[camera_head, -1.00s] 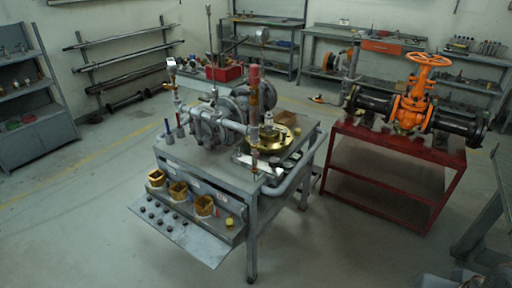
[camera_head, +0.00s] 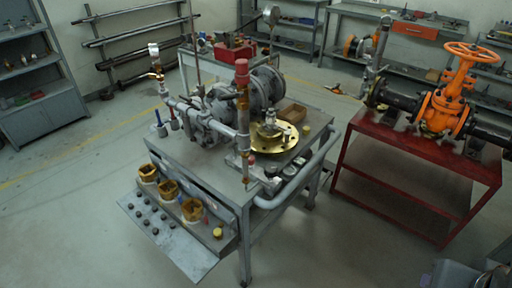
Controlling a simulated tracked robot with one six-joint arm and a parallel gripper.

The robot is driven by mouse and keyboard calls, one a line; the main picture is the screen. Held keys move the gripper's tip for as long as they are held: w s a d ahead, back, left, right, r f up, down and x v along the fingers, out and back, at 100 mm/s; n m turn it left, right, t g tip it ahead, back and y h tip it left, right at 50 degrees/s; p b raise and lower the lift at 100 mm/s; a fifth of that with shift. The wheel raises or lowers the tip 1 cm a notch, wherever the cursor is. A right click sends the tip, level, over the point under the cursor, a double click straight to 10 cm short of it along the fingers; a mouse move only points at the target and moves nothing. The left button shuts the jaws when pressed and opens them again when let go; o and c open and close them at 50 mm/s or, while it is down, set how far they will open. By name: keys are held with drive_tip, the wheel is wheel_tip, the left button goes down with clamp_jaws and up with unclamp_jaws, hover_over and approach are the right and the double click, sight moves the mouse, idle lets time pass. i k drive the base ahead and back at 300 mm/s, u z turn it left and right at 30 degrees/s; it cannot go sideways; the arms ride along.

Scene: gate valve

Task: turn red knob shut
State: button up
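An orange gate valve (camera_head: 444,110) stands on a red stand at the right, with an orange-red handwheel (camera_head: 472,52) upright on its stem. On the grey workbench, a red cylindrical cap (camera_head: 242,72) tops a rusty vertical pipe. I cannot tell which of these red parts is the knob named in the task, nor how far either is turned. I cannot make out my gripper in the view.
The grey workbench (camera_head: 213,170) carries pipework, a brass flange (camera_head: 274,138) and a sloping front tray. The red stand (camera_head: 417,148) is beside it, across a narrow gap. Shelves line the back wall. Grey floor (camera_head: 75,190) is clear at left. Dark grey shapes sit at bottom right.

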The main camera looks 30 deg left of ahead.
sight(252, 161)
drive_tip(key=z, duration=0.05)
drive_tip(key=i, duration=2.1)
drive_tip(key=u, duration=3.2)
